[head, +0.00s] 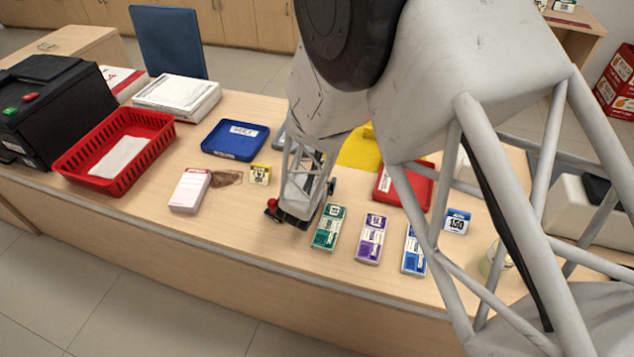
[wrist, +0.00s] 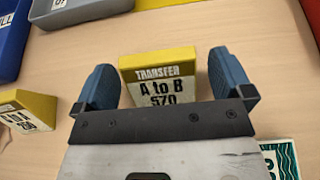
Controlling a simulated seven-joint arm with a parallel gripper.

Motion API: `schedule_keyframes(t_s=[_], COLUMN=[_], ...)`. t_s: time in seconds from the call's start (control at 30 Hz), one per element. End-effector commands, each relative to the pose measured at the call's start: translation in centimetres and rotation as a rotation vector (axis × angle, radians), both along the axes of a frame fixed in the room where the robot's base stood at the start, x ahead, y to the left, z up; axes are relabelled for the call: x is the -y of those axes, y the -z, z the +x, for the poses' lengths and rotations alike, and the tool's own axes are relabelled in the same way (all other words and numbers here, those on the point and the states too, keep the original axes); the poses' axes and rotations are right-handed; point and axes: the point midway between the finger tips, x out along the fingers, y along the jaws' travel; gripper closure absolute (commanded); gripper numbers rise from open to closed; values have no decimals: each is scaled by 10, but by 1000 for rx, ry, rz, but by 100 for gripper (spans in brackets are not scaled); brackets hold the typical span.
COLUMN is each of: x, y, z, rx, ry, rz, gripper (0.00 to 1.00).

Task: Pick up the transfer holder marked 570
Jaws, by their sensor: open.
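The transfer holder marked 570 (wrist: 160,72) is a yellow wedge with a white face reading "TRANSFER A to B 570". In the wrist view it stands on the counter between my gripper's two blue fingers. My gripper (wrist: 163,78) is open, with a visible gap between each finger and the holder. The holder's lower part is hidden behind the gripper body. In the head view my gripper (head: 293,212) is low over the counter, and I cannot make out the 570 holder there. Another yellow holder (head: 260,174) stands to the left; it also shows in the wrist view (wrist: 28,112), its number unclear.
Green (head: 328,228), purple (head: 370,238) and blue (head: 413,250) packs lie along the front right. A blue 150 holder (head: 456,221) stands beyond them. A blue tray (head: 235,140), red tray (head: 421,187) and red basket (head: 160,128) sit around. A white-and-pink block (head: 189,190) lies left.

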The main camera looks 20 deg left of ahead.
Motion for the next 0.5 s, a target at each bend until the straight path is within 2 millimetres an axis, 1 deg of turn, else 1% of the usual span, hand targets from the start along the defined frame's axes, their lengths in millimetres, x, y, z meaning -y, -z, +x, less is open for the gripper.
schedule_keyframes(t_s=[0.07, 0.1, 0.43, 0.5], x=[0, 0, 0, 0], y=[0, 0, 0, 0], z=[0, 0, 0, 0], rx=[0, 0, 0, 0], ry=[0, 0, 0, 0], rz=[0, 0, 0, 0], gripper=[2, 4, 54, 56])
